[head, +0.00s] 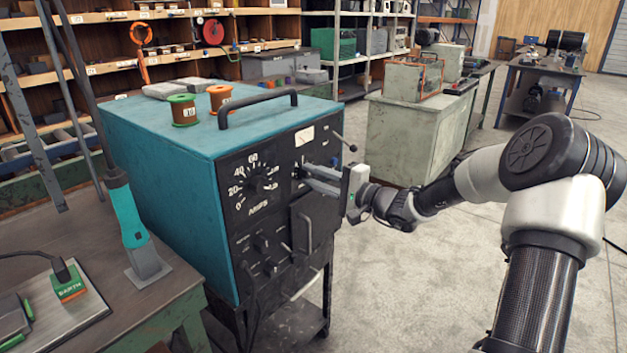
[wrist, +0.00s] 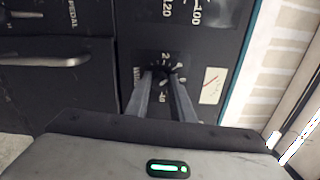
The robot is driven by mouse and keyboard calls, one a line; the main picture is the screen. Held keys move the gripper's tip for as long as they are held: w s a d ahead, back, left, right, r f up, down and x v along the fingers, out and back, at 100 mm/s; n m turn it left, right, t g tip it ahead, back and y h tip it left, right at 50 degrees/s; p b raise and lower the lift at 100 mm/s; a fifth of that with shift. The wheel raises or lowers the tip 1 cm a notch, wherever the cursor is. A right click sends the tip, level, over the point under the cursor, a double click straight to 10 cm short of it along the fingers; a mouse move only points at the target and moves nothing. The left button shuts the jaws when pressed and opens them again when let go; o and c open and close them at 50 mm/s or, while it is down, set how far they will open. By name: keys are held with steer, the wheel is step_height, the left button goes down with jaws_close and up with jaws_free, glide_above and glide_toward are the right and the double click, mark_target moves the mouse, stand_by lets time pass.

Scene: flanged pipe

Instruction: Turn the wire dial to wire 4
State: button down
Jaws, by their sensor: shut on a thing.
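The wire dial (wrist: 163,74) is a small black knob on a dark plate in the front panel of the teal welding machine (head: 165,150). White marks and figures ring it in the wrist view; a 2 is legible, and the knob's setting is not clear. My gripper (head: 301,177) reaches the panel from the right, its two long grey fingers level. In the wrist view my gripper (wrist: 161,77) has its fingertips on both sides of the knob and is shut on it. The fingers hide part of the knob and its scale.
The larger AMPS dial (head: 257,185) is left of my fingers. A lever with a ball end (head: 352,147) sticks out above right, and a panel handle (head: 302,225) is below. Two wire spools (head: 183,111) (head: 220,98) stand on top. Open floor lies to the right.

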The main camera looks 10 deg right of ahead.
steer(key=c, duration=1.5)
jaws_free()
steer(key=shift+c, duration=0.2)
steer(key=p+v, duration=0.2)
steer(key=v, duration=1.5)
steer(key=shift+s+d, duration=0.2)
steer(key=shift+s, duration=0.05)
